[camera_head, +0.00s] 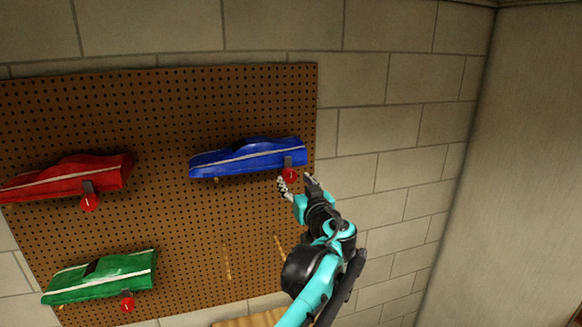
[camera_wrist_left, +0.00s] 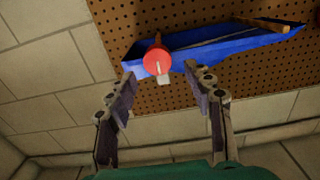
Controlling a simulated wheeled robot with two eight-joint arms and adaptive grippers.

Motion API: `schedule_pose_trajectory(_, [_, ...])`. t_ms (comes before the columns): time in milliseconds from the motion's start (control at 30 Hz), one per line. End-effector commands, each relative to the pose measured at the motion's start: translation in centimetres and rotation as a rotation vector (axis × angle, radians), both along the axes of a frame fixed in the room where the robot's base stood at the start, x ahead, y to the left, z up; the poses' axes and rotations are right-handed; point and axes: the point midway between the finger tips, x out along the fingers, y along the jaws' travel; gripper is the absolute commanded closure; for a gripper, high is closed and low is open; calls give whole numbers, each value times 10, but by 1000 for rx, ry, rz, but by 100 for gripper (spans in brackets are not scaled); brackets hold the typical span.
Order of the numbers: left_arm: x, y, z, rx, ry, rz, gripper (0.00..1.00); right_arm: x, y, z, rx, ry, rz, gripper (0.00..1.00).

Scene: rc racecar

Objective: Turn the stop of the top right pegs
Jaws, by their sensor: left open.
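A blue car (camera_head: 250,158) rests on pegs at the top right of the brown pegboard (camera_head: 200,110). A round red stop (camera_head: 290,175) with a dark peg bracket is at the car's right end. In the left wrist view the red stop (camera_wrist_left: 157,60) has a white mark and sits in front of the blue car (camera_wrist_left: 215,47). My left gripper (camera_head: 296,184) is open just below the stop. In the left wrist view its fingers (camera_wrist_left: 159,78) stand on either side of and below the stop, with no clear contact. My right gripper is not in view.
A red car (camera_head: 65,178) with a red stop (camera_head: 88,202) hangs at the left. A green car (camera_head: 100,276) with a red stop (camera_head: 127,304) hangs at the lower left. Bare pegs (camera_head: 227,261) show at the lower right. A block wall (camera_head: 385,130) is behind.

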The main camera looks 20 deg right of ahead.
Motion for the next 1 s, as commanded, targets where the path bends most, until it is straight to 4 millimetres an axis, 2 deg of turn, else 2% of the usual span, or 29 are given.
schedule_pose_trajectory(100, [22, 2, 2, 0, 1, 3, 48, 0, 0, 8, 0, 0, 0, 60])
schedule_pose_trajectory(300, [46, 2, 2, 1, 1, 2, 48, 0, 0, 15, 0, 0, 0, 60])
schedule_pose_trajectory(633, [51, 3, 0, 1, 1, 1, 48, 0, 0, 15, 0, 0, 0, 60])
schedule_pose_trajectory(667, [51, 3, 0, 1, 1, 1, 51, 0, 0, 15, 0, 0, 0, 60])
schedule_pose_trajectory(833, [51, 3, 0, 1, 2, 1, 96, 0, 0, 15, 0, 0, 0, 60])
schedule_pose_trajectory(867, [51, 3, 0, 1, 2, 1, 98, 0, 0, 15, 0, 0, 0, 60])
schedule_pose_trajectory(1000, [51, 3, 0, 2, 2, 1, 99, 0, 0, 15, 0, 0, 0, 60])
